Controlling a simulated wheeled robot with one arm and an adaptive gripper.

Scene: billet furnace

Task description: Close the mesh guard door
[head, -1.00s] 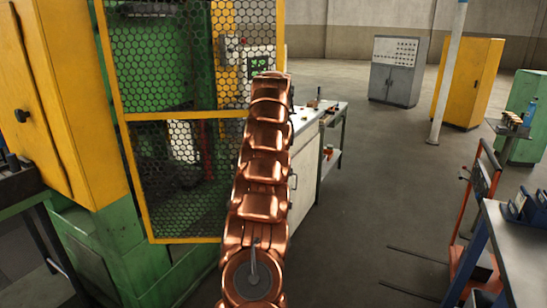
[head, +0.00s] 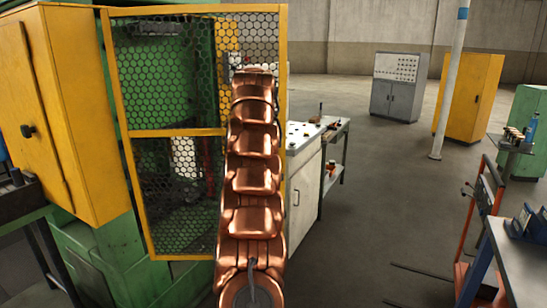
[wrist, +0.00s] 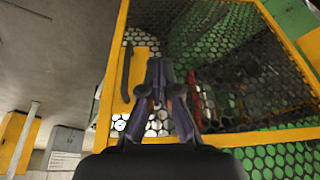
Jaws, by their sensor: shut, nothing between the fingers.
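The mesh guard door (head: 175,133) has a yellow frame with a mid rail and black hexagonal mesh. It stands upright in front of the green machine (head: 150,60) in the head view; I cannot tell its exact angle. In the wrist view its yellow frame (wrist: 111,85) runs up the left side, with a dark bar-shaped handle (wrist: 126,72) beside it. My gripper (wrist: 160,68) is shut and empty, in front of the mesh just right of the handle. Contact with the door cannot be told. In the head view my copper-coloured arm hides the gripper and part of the door.
A yellow cabinet (head: 75,110) stands at the left. A pale workbench (head: 307,185) is just right of the door. A red trolley (head: 480,215) and a grey table (head: 515,255) stand at the right. The floor between (head: 370,205) is open.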

